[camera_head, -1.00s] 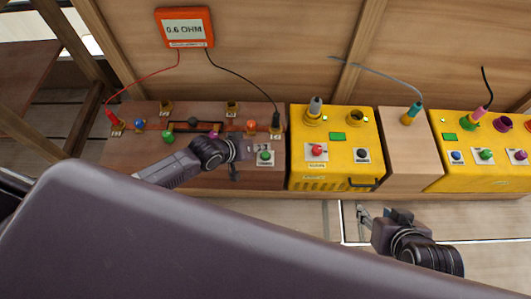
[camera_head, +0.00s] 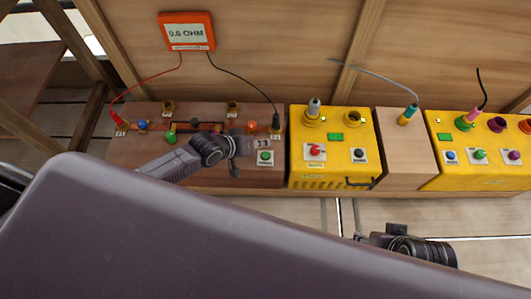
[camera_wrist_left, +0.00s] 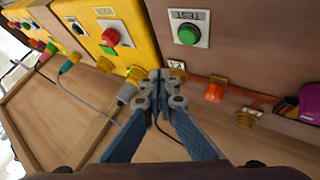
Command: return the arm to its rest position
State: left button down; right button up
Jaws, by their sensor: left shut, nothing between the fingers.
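My left gripper (camera_head: 242,150) is over the front of the brown bench box (camera_head: 130,161), just left of its green button (camera_head: 265,157). In the left wrist view, my left gripper's fingertips (camera_wrist_left: 161,76) are together with nothing between them, and the green button (camera_wrist_left: 187,35) is to their upper right. My right gripper (camera_head: 362,234) is low at the right, in front of the yellow boxes and over the floor. It is small, and my own grey body part partly hides its arm. I cannot tell how its fingers stand.
Behind the brown box, an orange meter (camera_head: 187,31) on the wood wall has red and black leads running down to sockets. A yellow box (camera_head: 305,177) and a plain wood block (camera_head: 404,160) stand to the right. Another yellow box (camera_head: 437,178) stands further right.

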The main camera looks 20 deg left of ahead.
dwell(0.6)
